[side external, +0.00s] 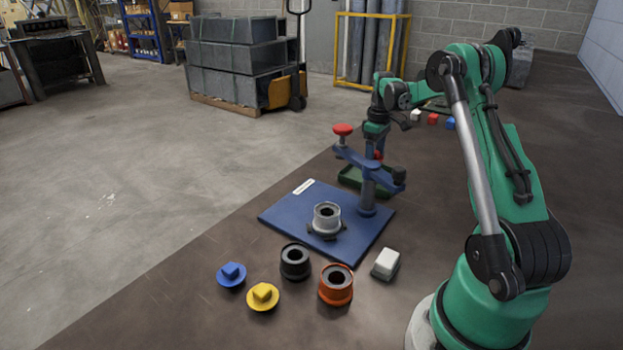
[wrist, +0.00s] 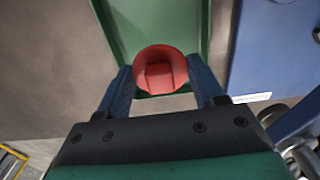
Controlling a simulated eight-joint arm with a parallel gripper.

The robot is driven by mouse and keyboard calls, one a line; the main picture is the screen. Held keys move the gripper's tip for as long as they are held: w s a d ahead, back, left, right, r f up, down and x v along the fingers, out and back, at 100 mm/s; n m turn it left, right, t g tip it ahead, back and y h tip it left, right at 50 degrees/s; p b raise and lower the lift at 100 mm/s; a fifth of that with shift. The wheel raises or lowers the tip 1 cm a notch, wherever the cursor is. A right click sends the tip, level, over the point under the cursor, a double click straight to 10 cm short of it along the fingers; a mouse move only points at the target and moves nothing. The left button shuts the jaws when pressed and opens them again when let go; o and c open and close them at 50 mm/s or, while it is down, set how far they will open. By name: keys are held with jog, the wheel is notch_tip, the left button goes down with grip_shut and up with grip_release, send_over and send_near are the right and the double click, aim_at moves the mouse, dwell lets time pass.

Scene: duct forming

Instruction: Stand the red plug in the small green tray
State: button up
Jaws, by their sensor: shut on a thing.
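The red plug (wrist: 160,72) is between the two blue fingers of my gripper (wrist: 162,88) in the wrist view, its wide round face toward the camera. In the side view the red plug (side external: 378,155) shows as a small patch below my gripper (side external: 377,149), partly hidden by the blue fixture. The small green tray (side external: 349,182) lies behind the blue board. In the wrist view the tray (wrist: 218,40) is beneath the plug, which overlaps its near edge. The plug looks above the tray; the height gap is hard to tell.
A blue fixture (side external: 368,161) with a red knob (side external: 343,130) stands close by on the blue board (side external: 290,215), beside a grey collar (side external: 327,216).

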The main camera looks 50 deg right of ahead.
jog(key=shift+f, duration=2.1)
jog(key=o, duration=1.2)
jog(key=shift+f, duration=0.15)
jog(key=shift+o, duration=0.2)
notch_tip(320, 180, up, 12)
jog(key=shift+r, duration=0.2)
